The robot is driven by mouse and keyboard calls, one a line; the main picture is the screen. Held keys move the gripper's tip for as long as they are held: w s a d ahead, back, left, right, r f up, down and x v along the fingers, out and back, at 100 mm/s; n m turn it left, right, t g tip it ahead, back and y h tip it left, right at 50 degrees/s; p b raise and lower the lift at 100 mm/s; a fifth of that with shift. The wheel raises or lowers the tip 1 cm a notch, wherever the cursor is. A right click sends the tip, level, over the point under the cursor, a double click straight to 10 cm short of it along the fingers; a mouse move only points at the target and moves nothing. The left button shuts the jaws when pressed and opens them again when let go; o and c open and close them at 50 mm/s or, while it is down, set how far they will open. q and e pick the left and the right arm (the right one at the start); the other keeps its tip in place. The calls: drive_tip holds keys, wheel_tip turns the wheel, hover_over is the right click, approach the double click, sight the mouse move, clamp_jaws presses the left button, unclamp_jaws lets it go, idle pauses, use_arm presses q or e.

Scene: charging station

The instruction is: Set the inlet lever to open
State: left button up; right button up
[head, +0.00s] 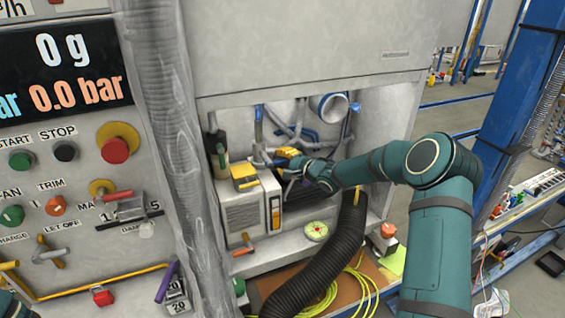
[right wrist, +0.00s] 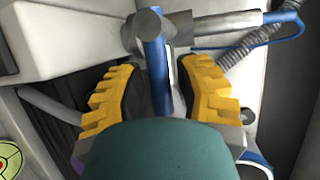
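A blue lever handle (right wrist: 157,62) sits on a grey pipe fitting (right wrist: 195,27) in the right wrist view. I see no label that names it as the inlet lever. My right gripper (head: 283,158) reaches into the recess of the cabinet in the head view. In the right wrist view its yellow-padded fingers (right wrist: 160,80) are apart, one on each side of the blue handle, with gaps visible. In the head view a blue handle (head: 259,114) stands upright on the pipes above and left of the gripper. My left gripper is out of view.
A beige box unit (head: 249,207) with yellow parts stands left of my right gripper. A black corrugated hose (head: 322,262) runs below my forearm. A control panel (head: 70,150) with buttons and a thick grey column (head: 170,120) fill the left. Blue posts stand at right.

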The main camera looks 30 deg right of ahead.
clamp_jaws()
drive_tip(key=shift+r, duration=0.1)
